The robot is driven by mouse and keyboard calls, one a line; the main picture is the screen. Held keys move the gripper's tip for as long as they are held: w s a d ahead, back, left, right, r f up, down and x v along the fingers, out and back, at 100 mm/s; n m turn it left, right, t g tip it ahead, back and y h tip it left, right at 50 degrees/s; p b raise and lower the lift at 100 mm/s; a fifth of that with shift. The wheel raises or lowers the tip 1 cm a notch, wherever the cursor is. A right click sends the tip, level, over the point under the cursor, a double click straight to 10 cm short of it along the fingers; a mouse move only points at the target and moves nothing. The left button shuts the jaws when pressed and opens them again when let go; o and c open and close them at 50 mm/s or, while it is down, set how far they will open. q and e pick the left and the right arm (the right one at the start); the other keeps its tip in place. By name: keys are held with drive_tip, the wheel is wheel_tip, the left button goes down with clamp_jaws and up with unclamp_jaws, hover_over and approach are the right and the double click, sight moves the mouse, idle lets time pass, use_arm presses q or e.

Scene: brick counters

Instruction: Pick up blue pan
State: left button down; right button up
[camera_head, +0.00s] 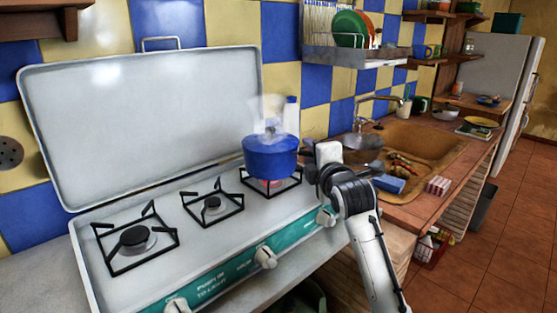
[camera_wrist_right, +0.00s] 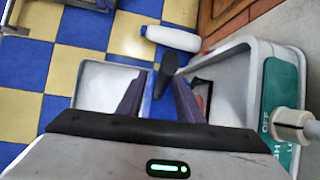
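In the right wrist view, a dark handle (camera_wrist_right: 165,78) lies between the two spread fingers of my right gripper (camera_wrist_right: 160,104). A strip of blue pan (camera_wrist_right: 147,98) shows beside the left finger. The fingers look open around the handle, and most of the pan is hidden in that view. My left gripper is not in view.
The stove's raised lid (camera_head: 145,120) stands behind the burners. Two empty burner grates (camera_head: 135,240) are at left. A white bottle (camera_head: 291,115) stands behind the pan. A sink (camera_head: 420,145), a blue sponge (camera_head: 388,184) and a dish rack (camera_head: 350,55) are to the right.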

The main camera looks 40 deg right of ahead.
clamp_jaws()
idle(1.3)
drive_tip(key=shift+r, duration=0.25)
